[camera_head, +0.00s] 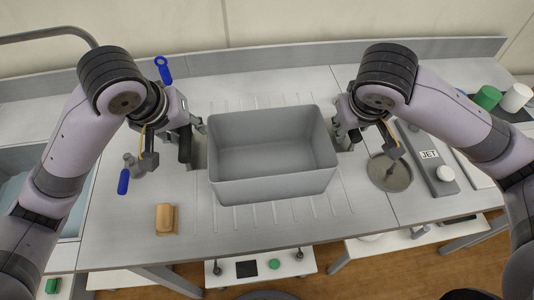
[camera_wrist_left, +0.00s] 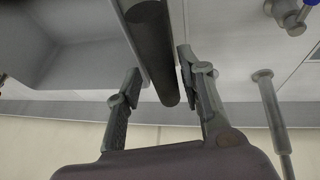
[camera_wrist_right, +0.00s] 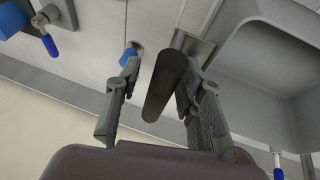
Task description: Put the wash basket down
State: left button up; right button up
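The wash basket (camera_head: 270,190) is a grey open box, empty inside. It appears upright and level over the ribbed drainboard; I cannot tell for certain whether its base touches. A dark bar handle sticks out at each side. My left gripper (camera_head: 192,138) is at the basket's left side. In the left wrist view its fingers stand apart on both sides of the dark handle (camera_wrist_left: 155,45), with a gap at one finger. My right gripper (camera_head: 345,132) is at the right side. In the right wrist view its fingers are spread around the other handle (camera_wrist_right: 166,85), with a gap at one finger.
A tan block (camera_head: 166,219) lies front left on the counter (camera_head: 120,230). Blue-handled taps (camera_head: 124,181) stand at the left near a sink. A round grey plate (camera_head: 389,174) and a grey device marked JET (camera_head: 428,155) are at the right. Green and white cylinders stand far right.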

dwell(0.3)
pick_arm(q)
jog(key=shift+v, duration=0.85)
pick_arm(e)
jog(key=shift+v, duration=0.85)
pick_arm(q)
jog(key=v, duration=1)
pick_arm(e)
jog(key=v, duration=1)
pick_arm(q)
jog(key=shift+r, duration=0.15)
pick_arm(e)
jog(key=shift+d+r, duration=0.1)
jog(key=shift+r, duration=0.05)
